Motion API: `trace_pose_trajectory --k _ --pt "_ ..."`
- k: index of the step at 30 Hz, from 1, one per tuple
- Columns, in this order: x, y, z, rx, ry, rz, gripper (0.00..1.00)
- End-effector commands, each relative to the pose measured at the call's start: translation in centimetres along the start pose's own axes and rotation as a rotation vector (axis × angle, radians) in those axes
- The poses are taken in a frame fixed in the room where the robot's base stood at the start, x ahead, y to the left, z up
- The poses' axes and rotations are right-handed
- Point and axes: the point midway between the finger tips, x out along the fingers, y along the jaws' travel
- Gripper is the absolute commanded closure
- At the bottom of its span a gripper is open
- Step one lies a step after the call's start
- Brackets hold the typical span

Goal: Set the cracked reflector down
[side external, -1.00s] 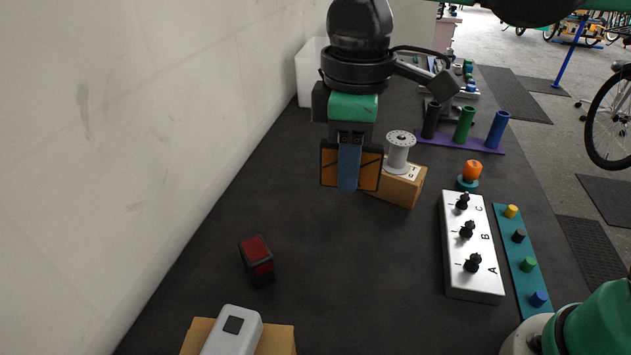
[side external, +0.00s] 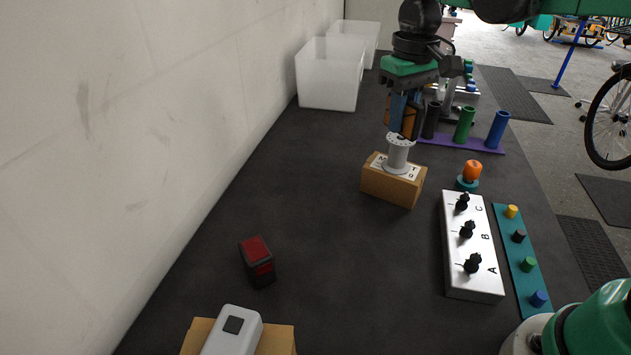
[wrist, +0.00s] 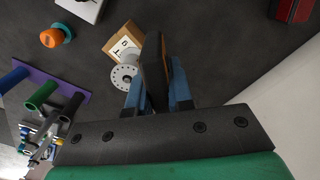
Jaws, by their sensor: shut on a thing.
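The cracked reflector (side external: 410,119) is an orange plate with dark edges. My gripper (side external: 400,118) is shut on it and holds it in the air, behind and above the grey hub in the side external view. The hub and fingers hide part of it there. In the wrist view the reflector (wrist: 153,72) is nearly edge-on between the blue fingers of my gripper (wrist: 155,85), its dark side and a strip of orange showing.
The grey hub (side external: 398,153) stands on a labelled wooden block (side external: 385,185). Two translucent bins (side external: 330,83) (side external: 356,38) stand by the wall. Coloured tubes on a purple base (side external: 475,144), an orange item (side external: 472,170) and a switch box (side external: 470,245) lie right. A red-black light (side external: 257,260) sits front left.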

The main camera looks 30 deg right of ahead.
Motion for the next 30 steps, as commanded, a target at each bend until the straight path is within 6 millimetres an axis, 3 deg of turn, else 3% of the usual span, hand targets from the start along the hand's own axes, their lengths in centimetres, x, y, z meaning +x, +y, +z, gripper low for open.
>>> trace_pose_trajectory --k 8,11,14,18,21,25,30 --pt "-0.1 -0.6 0.1 -0.029 0.000 0.000 1.00" --pt "-0.4 -2.7 0.7 -0.130 0.000 0.000 1.00" --pt "-0.9 -6.2 1.9 -0.306 0.000 0.000 1.00" --pt "-1.6 -10.9 4.5 -0.577 0.000 0.000 1.00" --pt "-2.0 -13.3 6.3 -0.733 0.000 0.000 1.00" --pt "-2.3 -15.0 7.8 -0.857 0.000 0.000 1.00" --pt "-2.4 -15.4 8.2 -0.895 0.000 0.000 1.00"
